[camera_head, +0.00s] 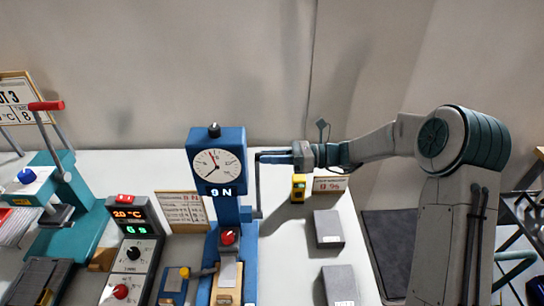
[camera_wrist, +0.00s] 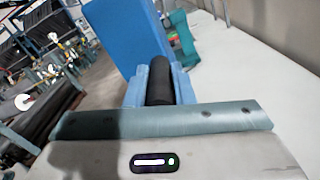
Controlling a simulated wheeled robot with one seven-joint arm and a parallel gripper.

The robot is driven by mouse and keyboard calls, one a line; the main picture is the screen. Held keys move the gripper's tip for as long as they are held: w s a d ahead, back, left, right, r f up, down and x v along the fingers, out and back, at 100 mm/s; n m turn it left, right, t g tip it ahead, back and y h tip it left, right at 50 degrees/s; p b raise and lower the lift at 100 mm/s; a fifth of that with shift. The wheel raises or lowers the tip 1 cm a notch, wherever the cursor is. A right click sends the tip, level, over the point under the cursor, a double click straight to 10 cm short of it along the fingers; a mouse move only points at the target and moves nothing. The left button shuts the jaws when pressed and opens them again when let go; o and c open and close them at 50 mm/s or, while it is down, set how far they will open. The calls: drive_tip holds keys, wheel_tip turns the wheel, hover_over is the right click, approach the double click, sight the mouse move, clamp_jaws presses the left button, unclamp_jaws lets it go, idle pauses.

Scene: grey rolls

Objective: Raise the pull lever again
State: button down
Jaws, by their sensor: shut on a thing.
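The blue pull tester (camera_head: 218,165) stands upright on the white bench, with a round dial and a display reading 9 N. Its pull lever (camera_head: 258,200) shows as a thin grey bar along its right side. My gripper (camera_head: 268,157) reaches in from the right, level with the dial. In the wrist view, the lever's black round grip (camera_wrist: 160,82) lies between the blue-grey fingers of my gripper (camera_wrist: 159,88), which is shut on it. The tester's blue body (camera_wrist: 122,40) stands just beyond. In the head view the fingers hide the grip.
A teal press with a red handle (camera_head: 46,105) and a control box (camera_head: 132,250) stand left of the tester. A small yellow device (camera_head: 298,188), a card (camera_head: 330,185) and two grey blocks (camera_head: 328,228) lie on the right. The wall is behind.

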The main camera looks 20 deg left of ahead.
drive_tip(key=c, duration=1.3)
unclamp_jaws()
drive_tip(key=shift+w+f, duration=0.15)
drive_tip(key=shift+w, duration=0.1)
drive_tip(key=shift+o, duration=0.2)
drive_tip(key=shift+s, duration=0.1)
drive_tip(key=b+v, duration=0.3)
drive_tip(key=v, duration=1.1)
drive_tip(key=shift+s, duration=0.1)
